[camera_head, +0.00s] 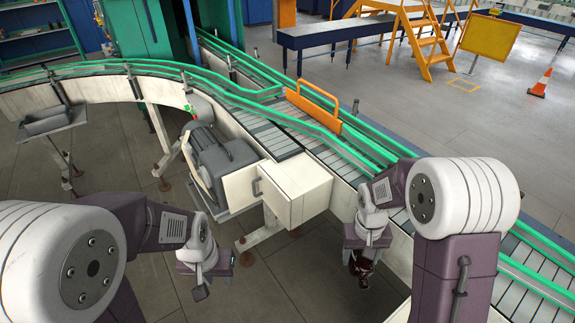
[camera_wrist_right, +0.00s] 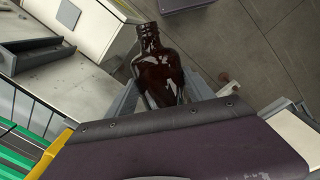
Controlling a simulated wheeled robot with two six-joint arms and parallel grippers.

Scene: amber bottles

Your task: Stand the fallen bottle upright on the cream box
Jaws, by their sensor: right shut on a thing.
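The amber bottle (camera_head: 362,268) is dark brown and glossy. My right gripper (camera_head: 360,258) is shut on it and holds it in the air, to the right of the cream box. In the right wrist view the bottle (camera_wrist_right: 155,68) sits between the two fingers, its neck pointing to the top of the picture; its lower end is hidden by the gripper. The cream box (camera_head: 300,184) stands at the conveyor's side, its top bare. Its pale side also shows in the wrist view (camera_wrist_right: 96,22). My left gripper (camera_head: 207,284) hangs over the floor, left of the box; its finger gap is unclear.
The conveyor (camera_head: 278,135) with green rails runs behind the box and past my right arm. A grey motor (camera_head: 222,160) adjoins the box on the left. An orange guard (camera_head: 315,112) arches over the belt. Open floor (camera_head: 290,275) lies between my arms.

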